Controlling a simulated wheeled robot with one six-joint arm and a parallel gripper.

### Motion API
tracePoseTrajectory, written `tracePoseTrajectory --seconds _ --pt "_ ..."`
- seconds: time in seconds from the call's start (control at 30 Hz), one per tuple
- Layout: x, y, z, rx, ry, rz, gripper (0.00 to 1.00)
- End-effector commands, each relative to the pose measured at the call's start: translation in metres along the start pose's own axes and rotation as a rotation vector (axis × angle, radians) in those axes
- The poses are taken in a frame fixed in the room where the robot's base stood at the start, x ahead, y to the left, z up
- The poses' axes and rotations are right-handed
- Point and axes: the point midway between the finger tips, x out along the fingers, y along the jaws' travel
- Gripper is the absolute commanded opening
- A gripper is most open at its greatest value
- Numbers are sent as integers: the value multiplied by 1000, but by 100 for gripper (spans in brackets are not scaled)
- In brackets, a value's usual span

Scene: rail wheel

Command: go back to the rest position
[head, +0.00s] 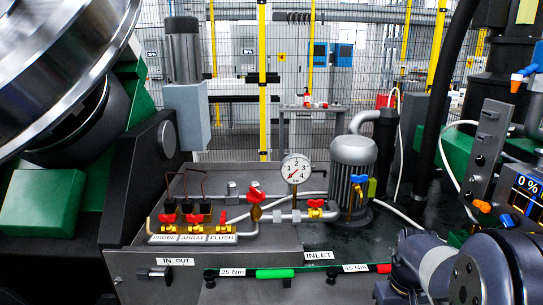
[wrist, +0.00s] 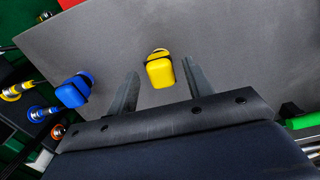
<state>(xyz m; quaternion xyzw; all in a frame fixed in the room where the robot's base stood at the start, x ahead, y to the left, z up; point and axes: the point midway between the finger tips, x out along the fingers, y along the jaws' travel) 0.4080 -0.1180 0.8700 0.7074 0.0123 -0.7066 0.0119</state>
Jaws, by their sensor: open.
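My gripper (wrist: 160,70) shows in the wrist view with its two grey fingers spread apart. A yellow rounded block or handle (wrist: 160,71) with a black band appears between the fingers, against a grey plate (wrist: 110,40). Clear gaps show on both sides of it, and the fingers do not grip it. Its distance from the fingers is hard to tell. In the head view, dark joints of my arm fill the lower right corner, and the gripper itself is not seen there.
A blue handle (wrist: 73,91) is left of the fingers. In the head view, a bench with red-handled valves (head: 195,228), a pressure gauge (head: 295,169) and a grey motor (head: 352,165) stands ahead. A large metal wheel (head: 60,60) is at left, a control screen (head: 527,190) at right.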

Motion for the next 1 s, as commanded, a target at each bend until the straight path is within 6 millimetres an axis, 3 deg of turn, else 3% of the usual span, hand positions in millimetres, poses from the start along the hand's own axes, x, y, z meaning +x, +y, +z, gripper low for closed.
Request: tracePoseTrajectory --seconds 0.17,0.2,0.67,1.0 --pt "40 -1 1 0 -5 -2 49" --pt "21 0 -1 0 5 2 49" --pt "-73 0 -1 0 5 2 49" --pt "-89 -32 -33 0 95 -98 49"
